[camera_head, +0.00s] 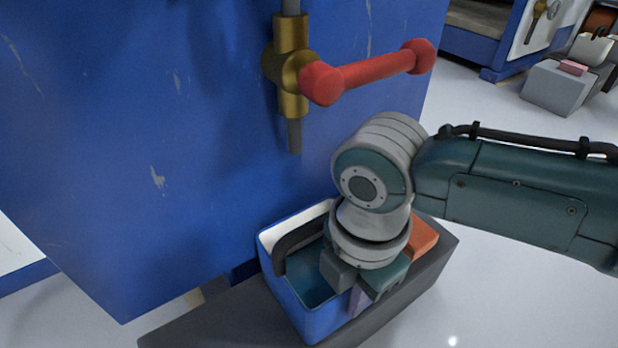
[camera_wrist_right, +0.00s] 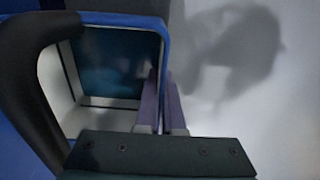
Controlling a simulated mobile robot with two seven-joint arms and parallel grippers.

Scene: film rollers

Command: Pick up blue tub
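The blue tub (camera_head: 288,297) is an open box with blue outer walls, a pale inside and a black curved handle. It stands upright on a dark grey block. My right gripper (camera_head: 357,300) points down at the tub's right wall. In the right wrist view the tub (camera_wrist_right: 107,18) fills the left side, with its black handle (camera_wrist_right: 22,75) at the far left. The right gripper's purple fingers (camera_wrist_right: 162,100) are close together, one on each side of the tub's wall, and look shut on it. My left gripper is not in view.
A tall blue cabinet (camera_head: 150,130) stands just behind the tub. A brass valve with a red handle (camera_head: 375,70) sticks out above it. An orange block (camera_head: 424,238) is beside the tub on the dark grey block (camera_head: 225,318). White floor is clear at right.

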